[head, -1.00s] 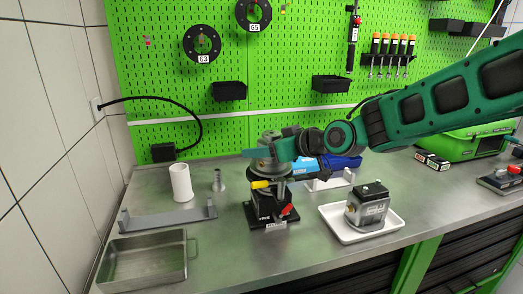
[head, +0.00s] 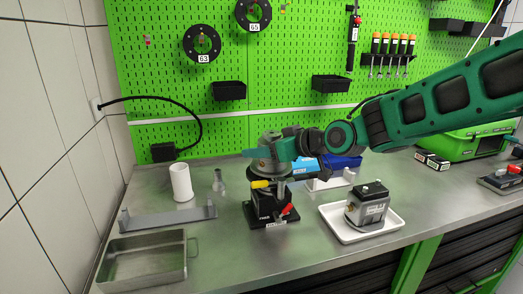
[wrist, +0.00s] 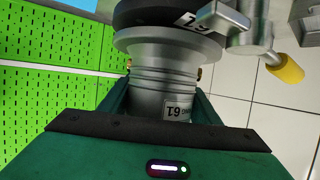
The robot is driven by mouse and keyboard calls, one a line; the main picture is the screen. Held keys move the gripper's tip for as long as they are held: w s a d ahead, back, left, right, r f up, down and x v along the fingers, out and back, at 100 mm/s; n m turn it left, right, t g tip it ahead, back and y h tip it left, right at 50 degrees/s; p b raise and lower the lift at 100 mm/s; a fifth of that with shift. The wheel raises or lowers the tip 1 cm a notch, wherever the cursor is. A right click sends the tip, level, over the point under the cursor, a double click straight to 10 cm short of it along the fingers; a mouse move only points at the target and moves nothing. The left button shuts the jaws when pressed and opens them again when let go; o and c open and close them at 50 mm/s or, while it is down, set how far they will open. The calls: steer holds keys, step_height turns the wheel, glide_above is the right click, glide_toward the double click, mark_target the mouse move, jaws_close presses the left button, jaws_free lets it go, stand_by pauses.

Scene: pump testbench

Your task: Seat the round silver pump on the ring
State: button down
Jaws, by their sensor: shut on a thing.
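The round silver pump (head: 264,164) is upright at the black stand (head: 265,209). My gripper (head: 268,152) reaches in from the right and is shut around the pump's side. In the wrist view the pump (wrist: 165,80) sits between the two green fingers (wrist: 160,105) and carries a label reading 61. Its wide flange is right against the black ring (wrist: 160,12), which also has a number label. I cannot tell whether a thin gap is left between them. A clamp with a yellow handle (wrist: 285,67) is beside the ring, swung out to the side.
A white tray (head: 338,233) with a grey block-shaped pump (head: 367,208) is to the right. A white cylinder (head: 181,182), a small metal piece (head: 218,181), a grey bracket (head: 168,217) and an empty metal bin (head: 145,262) are to the left. A blue object (head: 340,162) is behind.

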steer(key=shift+f, duration=0.5)
stand_by(1.0)
